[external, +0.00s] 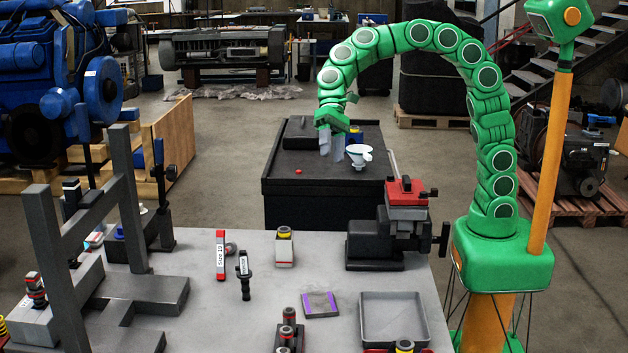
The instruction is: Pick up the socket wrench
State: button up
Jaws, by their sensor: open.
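My gripper (332,146) hangs open above the black cabinet at the back, pointing down, left of a white funnel-like cup. No object shows between its fingers. A red and white tool labelled "Size 19" (220,256) lies on the grey table, well below the gripper in the picture. A black-handled tool with a small white label (244,276) is just right of it. I cannot tell for sure which of these is the socket wrench. Both are apart from my gripper.
The black cabinet (300,186) bears the white cup (359,156) and a small red cap (298,171). The grey table (200,318) holds a red-topped vise (400,225), a grey metal stand (128,200), a purple-striped pad (320,304) and a grey tray (394,296).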

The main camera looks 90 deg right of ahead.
jog(key=w+a+f+m+t+y, duration=0.1)
jog(key=w+a+m+t+y, duration=0.2)
jog(key=w, duration=1.1)
jog(key=m+t+y, duration=0.1)
jog(key=m, duration=0.5)
send_over(228, 248)
jog(key=s+d, duration=0.1)
jog(key=d, duration=0.3)
notch_tip(228, 248, down, 4)
jog(key=f, duration=2)
jog(key=shift+s+d, duration=0.15)
jog(key=shift+s, duration=0.05)
jog(key=shift+x, duration=2.55)
grip_shut()
